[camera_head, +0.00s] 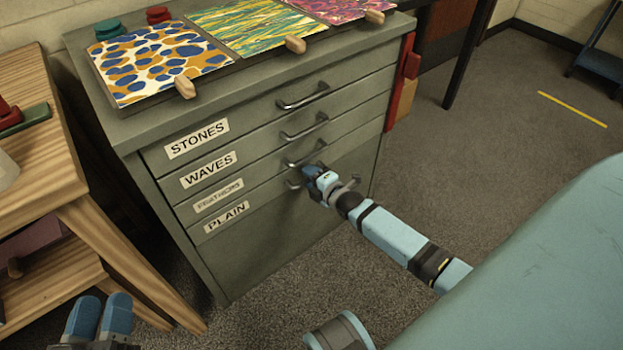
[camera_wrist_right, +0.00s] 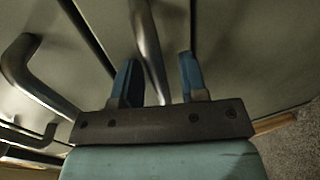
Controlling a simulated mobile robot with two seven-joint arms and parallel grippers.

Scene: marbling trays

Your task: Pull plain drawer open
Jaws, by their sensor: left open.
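The plain drawer (camera_head: 226,217) is the lowest labelled one in the grey-green cabinet, below the stones, waves and feathers drawers, and looks closed. My right gripper (camera_head: 313,182) is at its metal handle (camera_head: 352,184) and partly hides it in the head view. In the right wrist view, the fingers of my right gripper (camera_wrist_right: 158,80) are apart, with a handle bar (camera_wrist_right: 147,45) between them, closer to the left finger. A gap shows beside the right finger. My left gripper (camera_head: 103,305) is open and empty at the bottom left, away from the cabinet.
A wooden table (camera_head: 100,225) stands close to the cabinet's left side. Marbled sheets (camera_head: 160,62) lie on the cabinet top (camera_head: 120,128). Red things (camera_head: 409,68) hang on its right side. Carpet in front and to the right is mostly clear.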

